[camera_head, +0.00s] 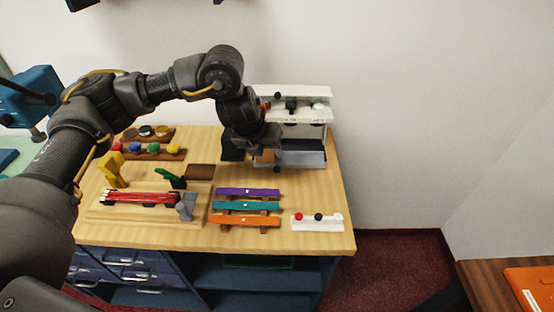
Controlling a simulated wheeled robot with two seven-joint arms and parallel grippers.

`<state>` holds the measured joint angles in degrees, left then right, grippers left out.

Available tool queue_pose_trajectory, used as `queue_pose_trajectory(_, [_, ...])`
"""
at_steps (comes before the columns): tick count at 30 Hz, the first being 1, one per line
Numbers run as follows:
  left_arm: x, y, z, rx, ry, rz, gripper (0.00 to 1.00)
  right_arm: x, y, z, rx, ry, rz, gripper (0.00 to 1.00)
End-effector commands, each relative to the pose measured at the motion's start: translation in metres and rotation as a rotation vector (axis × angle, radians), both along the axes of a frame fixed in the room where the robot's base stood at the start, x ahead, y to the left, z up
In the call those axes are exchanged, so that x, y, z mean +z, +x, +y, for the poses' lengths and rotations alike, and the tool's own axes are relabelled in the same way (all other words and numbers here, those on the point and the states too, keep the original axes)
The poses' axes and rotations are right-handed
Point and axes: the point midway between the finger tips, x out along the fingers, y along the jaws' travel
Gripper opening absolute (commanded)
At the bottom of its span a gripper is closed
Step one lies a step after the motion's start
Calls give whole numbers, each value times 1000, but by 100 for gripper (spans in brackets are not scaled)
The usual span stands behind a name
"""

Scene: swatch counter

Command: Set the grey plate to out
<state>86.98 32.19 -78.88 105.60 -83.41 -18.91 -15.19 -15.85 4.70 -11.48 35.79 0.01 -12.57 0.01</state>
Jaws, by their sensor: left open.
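The grey plate (302,159) appears to be the flat grey piece at the front of a white unit (312,92) at the back right of the counter. Its left part is hidden behind my left gripper. My left gripper (250,152) is open and points down at the plate's left end, in front of the white unit. A small tan-orange patch shows beside the fingers. I cannot tell whether the fingers touch the plate. My right gripper is not in view.
The wooden counter (330,205) holds purple (248,192), teal (246,206) and orange (244,221) strips, and a white strip with red and black knobs (317,222). A wooden fixture with a red band (140,197) and coloured knobs on a rack (153,148) stand left.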

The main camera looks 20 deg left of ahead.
Motion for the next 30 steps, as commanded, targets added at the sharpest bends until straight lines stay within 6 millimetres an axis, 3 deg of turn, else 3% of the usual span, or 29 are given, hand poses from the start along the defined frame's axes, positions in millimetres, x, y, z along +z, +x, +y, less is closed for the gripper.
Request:
queue_pose_trajectory(5, [-7,-1,7,15,-1,2,43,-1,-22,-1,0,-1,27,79])
queue_pose_trajectory(9, [-26,5,7,23,-1,4,43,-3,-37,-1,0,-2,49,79])
queue_pose_trajectory(14, [-55,17,2,22,-2,6,43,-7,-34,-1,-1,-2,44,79])
queue_pose_trajectory(21, [-85,33,-5,18,0,3,43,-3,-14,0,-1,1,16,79])
queue_pose_trajectory(30, [-99,39,-8,16,0,0,43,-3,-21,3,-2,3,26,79])
